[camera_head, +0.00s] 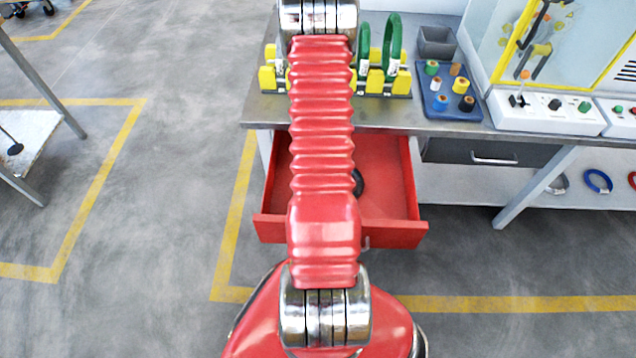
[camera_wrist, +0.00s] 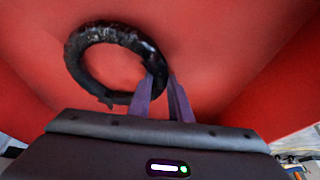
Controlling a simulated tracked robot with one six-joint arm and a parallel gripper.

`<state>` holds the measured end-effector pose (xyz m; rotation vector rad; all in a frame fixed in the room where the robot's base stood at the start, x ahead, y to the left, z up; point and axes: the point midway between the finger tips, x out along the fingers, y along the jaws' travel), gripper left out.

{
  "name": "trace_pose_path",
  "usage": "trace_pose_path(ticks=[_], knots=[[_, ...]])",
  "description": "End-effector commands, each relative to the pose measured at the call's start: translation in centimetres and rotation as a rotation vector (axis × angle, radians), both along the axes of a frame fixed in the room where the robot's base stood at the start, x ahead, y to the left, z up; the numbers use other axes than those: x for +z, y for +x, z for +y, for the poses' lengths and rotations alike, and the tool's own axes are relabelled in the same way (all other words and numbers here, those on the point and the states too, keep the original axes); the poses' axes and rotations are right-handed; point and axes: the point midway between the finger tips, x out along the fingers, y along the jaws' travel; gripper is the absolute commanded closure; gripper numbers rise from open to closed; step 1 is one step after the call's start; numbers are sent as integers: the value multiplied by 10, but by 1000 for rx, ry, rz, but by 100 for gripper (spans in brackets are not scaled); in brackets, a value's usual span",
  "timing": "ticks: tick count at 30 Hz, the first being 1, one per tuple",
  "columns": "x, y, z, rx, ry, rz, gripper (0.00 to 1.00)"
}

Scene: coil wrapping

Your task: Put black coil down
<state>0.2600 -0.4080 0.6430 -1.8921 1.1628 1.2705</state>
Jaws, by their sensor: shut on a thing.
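The black coil (camera_wrist: 88,68) is a dark wrapped ring inside the open red drawer (camera_wrist: 230,50) in the wrist view. My gripper (camera_wrist: 160,82) is shut on the coil's lower right edge with its two purple fingers. I cannot tell whether the coil touches the drawer floor. In the head view, a small part of the coil (camera_head: 358,182) shows beside my arm, inside the red drawer (camera_head: 395,233). My arm hides the rest of it, and the gripper is hidden there too.
The drawer sits under the workbench (camera_head: 450,118). On the bench are green coils (camera_head: 392,45) on a yellow-block rack (camera_head: 400,82), a blue tray (camera_head: 437,112) of tape rolls and a control box (camera_head: 545,113). A blue ring (camera_head: 598,181) lies on the lower shelf.

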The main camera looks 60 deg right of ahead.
Motion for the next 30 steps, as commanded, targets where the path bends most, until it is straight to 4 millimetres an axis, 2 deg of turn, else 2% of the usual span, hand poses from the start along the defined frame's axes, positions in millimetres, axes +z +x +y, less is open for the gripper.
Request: trace_pose_path(ticks=[2,3,10,22,30], knots=[[0,0,0,0,-1,0,100],[0,0,0,0,1,0,81],[0,0,0,0,1,0,64],[4,0,1,0,0,0,63],[23,-3,8,0,0,-1,63]])
